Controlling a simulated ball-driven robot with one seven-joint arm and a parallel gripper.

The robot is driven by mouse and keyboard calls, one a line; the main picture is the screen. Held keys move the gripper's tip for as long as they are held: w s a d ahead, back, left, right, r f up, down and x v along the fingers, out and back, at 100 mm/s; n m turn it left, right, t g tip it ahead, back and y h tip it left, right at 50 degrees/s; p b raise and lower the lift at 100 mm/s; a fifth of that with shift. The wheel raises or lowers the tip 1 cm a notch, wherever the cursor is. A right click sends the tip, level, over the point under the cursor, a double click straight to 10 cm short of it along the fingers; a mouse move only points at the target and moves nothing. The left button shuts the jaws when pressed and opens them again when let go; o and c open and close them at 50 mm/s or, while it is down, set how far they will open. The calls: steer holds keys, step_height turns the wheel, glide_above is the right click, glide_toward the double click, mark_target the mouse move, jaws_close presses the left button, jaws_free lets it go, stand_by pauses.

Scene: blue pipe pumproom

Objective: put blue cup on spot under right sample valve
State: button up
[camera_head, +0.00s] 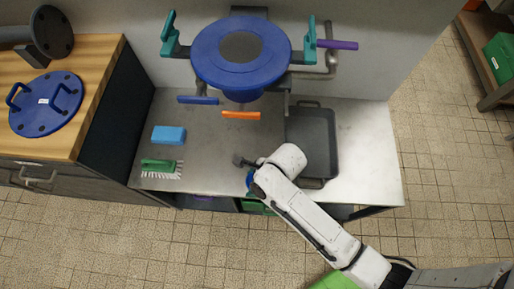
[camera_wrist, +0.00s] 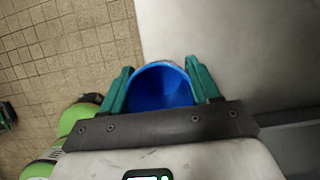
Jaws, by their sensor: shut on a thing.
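The blue cup (camera_wrist: 160,88) sits between the two green fingers of my gripper (camera_wrist: 161,85) in the wrist view, its open mouth facing the camera. My gripper is shut on it. In the head view the cup (camera_head: 249,180) is only a blue sliver beside my white arm, at the bench's front edge. Handles in blue (camera_head: 198,100), orange (camera_head: 241,115) and purple (camera_head: 338,44) show around the blue round vessel (camera_head: 241,50). I cannot tell which belongs to the right sample valve. No marked spot is clear; the vessel and handles hide part of the bench.
The metal bench (camera_head: 210,140) carries a blue sponge (camera_head: 169,135) and a green brush (camera_head: 161,167) at left. A dark tray (camera_head: 312,135) lies right of the middle. A wooden counter (camera_head: 90,60) stands at left. The bench's right end is clear.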

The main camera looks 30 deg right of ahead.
steer(key=w+d, duration=0.1)
steer(key=w, duration=0.1)
steer(key=w+d, duration=0.3)
steer(key=w, duration=0.1)
steer(key=shift+w+d, duration=0.2)
steer(key=shift+d, duration=0.1)
steer(key=w+d, duration=0.2)
steer(key=w, duration=0.1)
steer(key=shift+d+f, duration=0.1)
steer(key=shift+f, duration=0.05)
steer(key=shift+s+f, duration=0.2)
steer(key=shift+f, duration=0.45)
steer(key=shift+f+b, duration=0.1)
steer(key=shift+b, duration=0.2)
steer(key=o, duration=1)
